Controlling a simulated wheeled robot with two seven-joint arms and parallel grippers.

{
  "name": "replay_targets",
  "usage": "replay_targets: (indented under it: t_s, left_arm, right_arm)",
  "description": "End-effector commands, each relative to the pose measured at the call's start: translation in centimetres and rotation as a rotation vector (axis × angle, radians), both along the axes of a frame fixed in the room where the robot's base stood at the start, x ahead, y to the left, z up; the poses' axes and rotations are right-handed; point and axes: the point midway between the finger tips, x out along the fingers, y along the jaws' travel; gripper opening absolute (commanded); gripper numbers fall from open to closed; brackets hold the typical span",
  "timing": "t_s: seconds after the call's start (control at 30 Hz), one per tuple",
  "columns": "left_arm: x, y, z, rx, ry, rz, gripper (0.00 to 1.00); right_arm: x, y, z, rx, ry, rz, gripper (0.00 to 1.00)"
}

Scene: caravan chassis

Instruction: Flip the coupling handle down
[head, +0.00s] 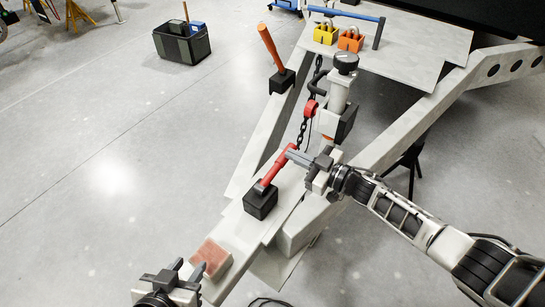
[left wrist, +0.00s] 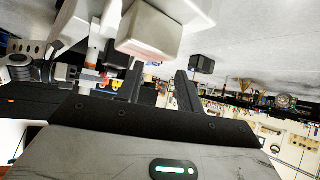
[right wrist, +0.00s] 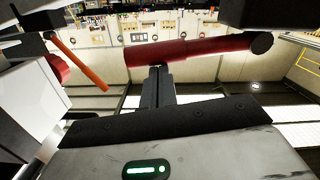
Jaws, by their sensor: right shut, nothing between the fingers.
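The red coupling handle (head: 275,172) rises at a tilt from a black coupling block (head: 260,203) on the pale drawbar. My right gripper (head: 295,157) is at the upper end of the handle, with its fingers shut and empty. In the right wrist view the handle (right wrist: 180,49) lies across the picture just beyond the shut fingertips (right wrist: 158,70); I cannot tell if they touch. My left gripper (head: 162,277) is at the lower left, beside the front end of the drawbar, away from the handle. Its fingers stand apart in the left wrist view (left wrist: 160,85).
A reddish block (head: 212,257) lies on the drawbar near my left gripper. A jockey-wheel post (head: 337,95) and a chain (head: 303,128) stand close beyond my right gripper. An orange lever (head: 269,45) rises further back.

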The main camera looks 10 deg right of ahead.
Motion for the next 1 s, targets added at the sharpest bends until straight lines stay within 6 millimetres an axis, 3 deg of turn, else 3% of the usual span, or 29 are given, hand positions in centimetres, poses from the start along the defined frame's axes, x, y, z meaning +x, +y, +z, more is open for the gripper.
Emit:
replay_targets:
  t_s: [0.57,0.73,0.9,1.0]
  left_arm:
    - [0.2,-0.1,0.2,-0.005,-0.005,0.003,0.36]
    - [0.3,-0.2,1.7,-0.005,-0.005,0.007,0.36]
    - [0.1,0.6,2.8,0.019,0.011,0.016,0.36]
    - [0.1,0.6,1.9,0.020,0.011,0.017,0.36]
  right_arm:
    - [0.0,-0.1,-0.2,-0.006,0.003,-0.003,0.00]
    - [-0.2,-0.2,1.5,-0.006,0.002,-0.003,0.00]
    - [-0.6,-0.5,4.8,-0.003,-0.001,-0.002,0.00]
    - [-2.3,-2.5,3.8,-0.006,0.001,-0.003,0.00]
